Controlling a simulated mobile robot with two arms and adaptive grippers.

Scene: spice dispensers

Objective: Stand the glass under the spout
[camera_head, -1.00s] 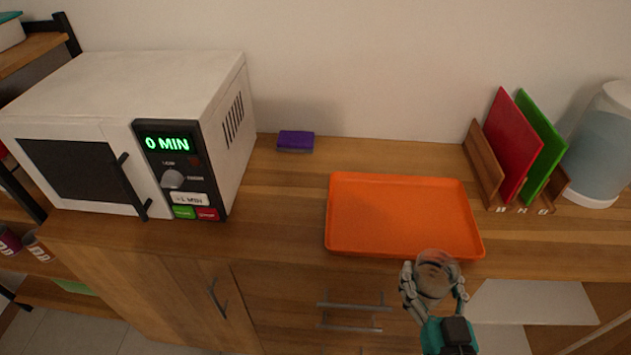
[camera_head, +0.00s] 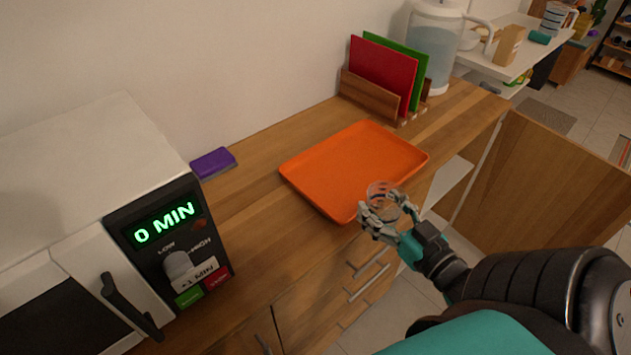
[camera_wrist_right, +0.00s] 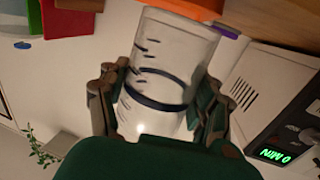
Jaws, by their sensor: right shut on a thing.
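My right gripper (camera_head: 386,222) is shut on a clear glass (camera_head: 384,191) at the front edge of the counter, beside the front right part of the orange tray. In the right wrist view the glass (camera_wrist_right: 165,75) has dark blue bands and sits between the two fingers (camera_wrist_right: 160,105). A large clear dispenser (camera_head: 433,50) with bluish contents and a pale lid stands at the back of the counter, past the cutting boards. I cannot make out its spout. My left gripper is not in view.
An orange tray (camera_head: 350,166) lies on the wooden counter (camera_head: 262,222). Red (camera_head: 383,74) and green (camera_head: 416,68) boards stand in a wooden rack (camera_head: 368,93). A microwave (camera_head: 90,180) and purple sponge (camera_head: 213,163) are at left. An open cabinet door (camera_head: 540,180) stands at right.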

